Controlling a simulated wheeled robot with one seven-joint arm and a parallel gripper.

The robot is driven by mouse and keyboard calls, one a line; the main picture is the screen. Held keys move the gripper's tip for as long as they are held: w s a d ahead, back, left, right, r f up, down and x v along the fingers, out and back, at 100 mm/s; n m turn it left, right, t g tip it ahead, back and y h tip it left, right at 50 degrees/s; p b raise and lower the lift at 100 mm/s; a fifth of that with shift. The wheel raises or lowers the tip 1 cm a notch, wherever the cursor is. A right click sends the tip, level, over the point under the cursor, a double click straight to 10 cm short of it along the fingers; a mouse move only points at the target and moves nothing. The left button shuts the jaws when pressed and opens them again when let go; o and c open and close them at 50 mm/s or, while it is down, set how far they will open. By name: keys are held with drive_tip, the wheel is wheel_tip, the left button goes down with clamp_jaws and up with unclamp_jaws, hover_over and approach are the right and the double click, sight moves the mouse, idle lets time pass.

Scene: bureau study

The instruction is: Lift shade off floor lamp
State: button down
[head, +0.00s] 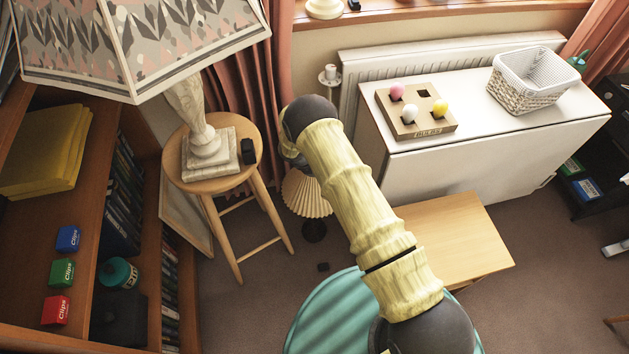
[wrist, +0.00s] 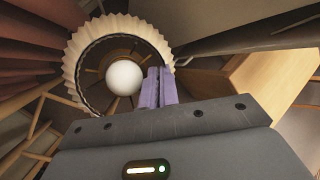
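The floor lamp's cream pleated shade (head: 306,196) shows in the head view just left of my arm, with its dark base (head: 314,231) on the carpet below. In the wrist view I look down into the shade (wrist: 76,62), a fluted ring around a round white bulb (wrist: 124,78). My gripper's purple fingers (wrist: 158,87) are close together at the ring's right side, one on either side of its wall, and look shut on it. They cover that part of the rim. My arm hides the gripper in the head view.
A stool (head: 186,179) left of the floor lamp bears a table lamp with a large patterned shade (head: 140,45). A bookshelf (head: 95,210) stands at the left. A white cabinet (head: 480,165) and a low wooden table (head: 455,235) are at the right. A teal round seat (head: 325,320) is in front.

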drive_tip(key=shift+r, duration=0.1)
wheel_tip(320, 180, up, 18)
drive_tip(key=p, duration=0.1)
idle(0.5)
wheel_tip(320, 180, up, 12)
drive_tip(key=p, duration=1.2)
drive_tip(key=shift+r, duration=0.15)
idle(4.2)
